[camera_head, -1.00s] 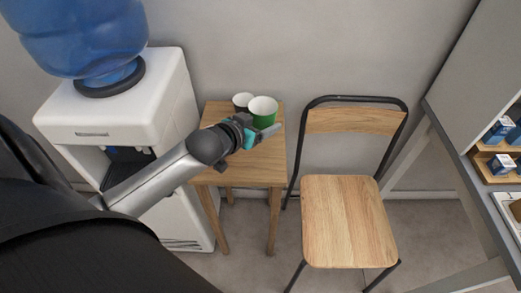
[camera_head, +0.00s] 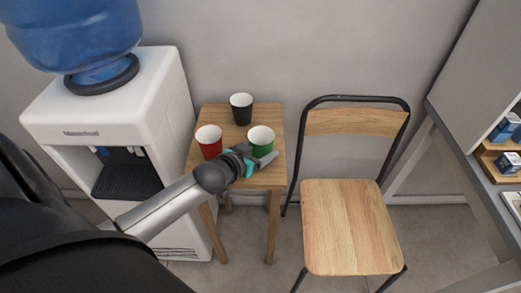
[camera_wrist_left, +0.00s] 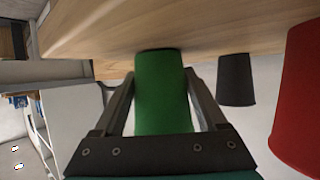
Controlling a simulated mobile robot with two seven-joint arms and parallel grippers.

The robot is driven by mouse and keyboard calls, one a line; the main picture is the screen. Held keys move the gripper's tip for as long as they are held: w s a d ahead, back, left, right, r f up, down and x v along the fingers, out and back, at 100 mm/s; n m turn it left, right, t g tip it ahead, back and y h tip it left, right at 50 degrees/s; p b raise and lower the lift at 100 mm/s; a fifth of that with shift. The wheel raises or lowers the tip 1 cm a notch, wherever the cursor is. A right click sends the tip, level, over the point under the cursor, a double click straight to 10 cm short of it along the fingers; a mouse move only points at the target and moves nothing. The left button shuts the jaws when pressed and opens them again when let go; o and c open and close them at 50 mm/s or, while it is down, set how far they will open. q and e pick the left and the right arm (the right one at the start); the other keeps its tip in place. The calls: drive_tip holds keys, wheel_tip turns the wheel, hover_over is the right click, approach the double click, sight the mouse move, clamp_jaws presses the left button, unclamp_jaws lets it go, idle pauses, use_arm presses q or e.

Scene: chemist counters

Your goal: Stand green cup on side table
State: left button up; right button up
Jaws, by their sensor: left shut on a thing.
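The green cup (camera_head: 262,146) is upright at the right side of the wooden side table (camera_head: 231,112). My left gripper (camera_head: 262,160) is shut on it, with a finger on either side. In the left wrist view, which is turned upside down, the green cup (camera_wrist_left: 162,95) sits between the two fingers (camera_wrist_left: 162,100). Its base meets or nearly meets the table top (camera_wrist_left: 215,25); exact contact is hard to tell. My right gripper is not in view.
A black cup (camera_head: 241,110) stands at the table's back and a red cup (camera_head: 209,144) at its left. A white water dispenser (camera_head: 165,110) is close on the left. A wooden chair (camera_head: 346,220) stands to the right.

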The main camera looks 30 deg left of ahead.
use_arm(q)
drive_tip(key=shift+f, duration=0.1)
drive_tip(key=o, duration=0.8)
drive_tip(key=shift+f, duration=0.1)
drive_tip(key=o, duration=0.4)
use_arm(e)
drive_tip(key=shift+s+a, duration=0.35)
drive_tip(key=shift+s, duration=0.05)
use_arm(q)
drive_tip(key=shift+o, duration=0.2)
drive_tip(key=shift+s+r+p, duration=0.3)
drive_tip(key=shift+s+r, duration=0.15)
drive_tip(key=shift+s, duration=0.05)
drive_tip(key=p+v, duration=0.3)
drive_tip(key=v, duration=0.6)
drive_tip(key=shift+s+r, duration=0.15)
drive_tip(key=shift+s, duration=0.2)
drive_tip(key=shift+s+r, duration=0.25)
drive_tip(key=shift+s, duration=0.25)
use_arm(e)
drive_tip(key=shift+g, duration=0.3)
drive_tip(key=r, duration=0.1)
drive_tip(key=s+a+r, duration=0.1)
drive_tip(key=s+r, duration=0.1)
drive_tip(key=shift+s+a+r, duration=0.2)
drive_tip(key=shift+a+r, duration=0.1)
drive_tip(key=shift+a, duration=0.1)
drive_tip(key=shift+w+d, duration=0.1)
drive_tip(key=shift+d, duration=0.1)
